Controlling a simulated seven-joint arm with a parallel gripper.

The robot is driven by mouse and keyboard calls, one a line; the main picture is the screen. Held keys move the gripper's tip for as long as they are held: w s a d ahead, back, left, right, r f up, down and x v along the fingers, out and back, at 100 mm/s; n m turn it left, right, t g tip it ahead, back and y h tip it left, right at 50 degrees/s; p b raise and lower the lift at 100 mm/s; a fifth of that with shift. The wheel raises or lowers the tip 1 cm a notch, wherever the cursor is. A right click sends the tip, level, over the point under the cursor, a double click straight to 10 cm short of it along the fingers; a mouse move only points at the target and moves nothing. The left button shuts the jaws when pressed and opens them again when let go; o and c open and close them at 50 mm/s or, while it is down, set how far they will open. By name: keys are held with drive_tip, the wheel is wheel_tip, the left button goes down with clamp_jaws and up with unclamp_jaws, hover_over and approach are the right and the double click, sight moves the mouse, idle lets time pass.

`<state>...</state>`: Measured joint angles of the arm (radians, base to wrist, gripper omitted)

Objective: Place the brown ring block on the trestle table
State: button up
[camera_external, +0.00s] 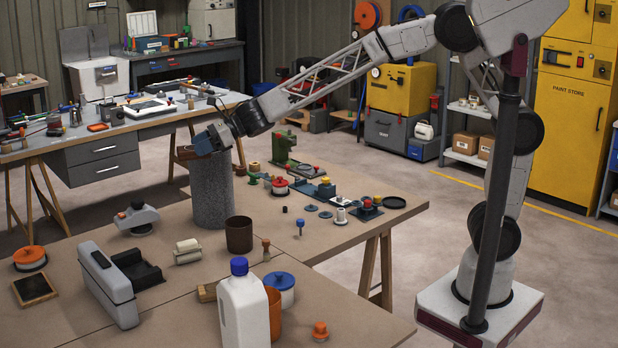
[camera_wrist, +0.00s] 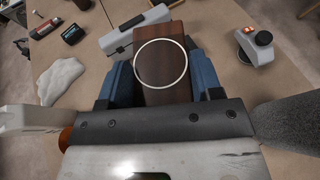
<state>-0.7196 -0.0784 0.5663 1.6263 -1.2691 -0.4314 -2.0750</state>
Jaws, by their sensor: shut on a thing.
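My gripper (camera_external: 205,143) is shut on the brown ring block (camera_wrist: 178,50), a dark wooden block with a thin white ring on its face. In the wrist view the block sits between my two blue fingers, and the gripper shows there too (camera_wrist: 162,82). In the external view only a small brown part of the block (camera_external: 185,153) shows beside the fingers, up near the top of a grey speckled cylinder. The trestle table (camera_external: 325,240) has a broad brown top on wooden legs. The block is held above this top.
The grey cylinder (camera_external: 213,195) stands close by my gripper; it also shows in the wrist view (camera_wrist: 290,122).

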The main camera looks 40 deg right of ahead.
drive_tip(key=s+a+n+g, duration=0.2)
drive_tip(key=s+a+g, duration=0.1)
drive_tip(key=s+a, duration=0.85)
drive_tip(key=n+g, duration=0.2)
drive_tip(key=n, duration=0.1)
hover_over(189, 327)
wheel_tip(189, 327, down, 26)
drive_tip(key=shift+f+y, duration=0.4)
drive_tip(key=shift+f, duration=0.15)
drive_tip(key=shift+f, duration=0.1)
drive_tip(key=shift+f, duration=3)
drive_tip(key=shift+f, duration=1.9)
drive_tip(key=shift+f, duration=0.15)
